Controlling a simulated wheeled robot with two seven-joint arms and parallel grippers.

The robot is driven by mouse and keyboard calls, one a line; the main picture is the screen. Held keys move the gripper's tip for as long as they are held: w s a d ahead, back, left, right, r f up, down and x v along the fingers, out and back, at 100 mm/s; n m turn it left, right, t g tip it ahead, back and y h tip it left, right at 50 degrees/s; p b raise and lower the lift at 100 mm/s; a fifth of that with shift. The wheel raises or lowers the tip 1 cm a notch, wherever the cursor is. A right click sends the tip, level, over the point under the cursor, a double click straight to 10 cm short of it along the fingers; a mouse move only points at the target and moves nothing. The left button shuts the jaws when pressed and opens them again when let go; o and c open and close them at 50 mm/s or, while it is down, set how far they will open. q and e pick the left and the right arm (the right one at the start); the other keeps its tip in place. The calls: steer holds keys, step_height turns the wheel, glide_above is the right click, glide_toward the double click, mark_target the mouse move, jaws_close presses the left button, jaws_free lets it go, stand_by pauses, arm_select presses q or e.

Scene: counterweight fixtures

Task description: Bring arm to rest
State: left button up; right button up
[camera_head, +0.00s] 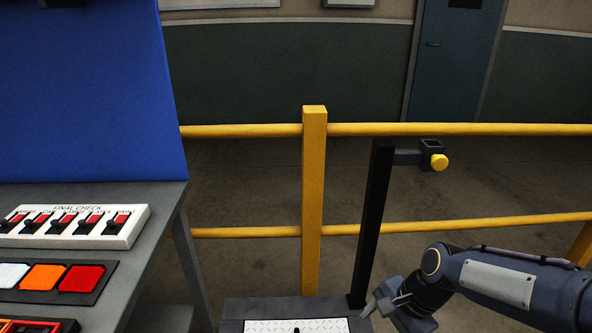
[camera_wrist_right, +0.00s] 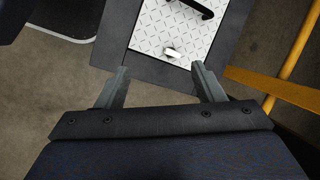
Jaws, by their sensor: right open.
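My right arm (camera_head: 500,280) comes in from the lower right in the head view. Its gripper (camera_head: 376,302) points left, near the foot of a black post. In the right wrist view the two fingers of my right gripper (camera_wrist_right: 160,85) are spread apart with nothing between them. Beyond the fingertips is a white tread-patterned plate (camera_wrist_right: 175,35) set in a dark frame; it also shows at the bottom of the head view (camera_head: 260,326). A black handle (camera_wrist_right: 195,8) and a small pale piece (camera_wrist_right: 171,53) are on the plate. My left gripper is not in view.
A black post (camera_head: 371,220) carries a bracket with a yellow knob (camera_head: 439,162). Yellow railings (camera_head: 314,200) stand behind. At left, a grey table (camera_head: 150,235) holds a "FINAL CHECK" switch panel (camera_head: 75,226) and a panel of coloured buttons (camera_head: 50,278), before a blue board (camera_head: 90,90).

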steer(key=s+d+r+n+t+p, duration=0.2)
steer(key=s+r+n, duration=0.3)
steer(key=s+r, duration=0.1)
steer(key=s+d+r+n+t+p, duration=0.1)
steer(key=s+r+n+t+p, duration=0.1)
steer(key=s+r+n, duration=0.3)
steer(key=shift+s+d+r+t+p, duration=0.35)
steer(key=shift+s+p, duration=0.2)
steer(key=shift+s, duration=1.15)
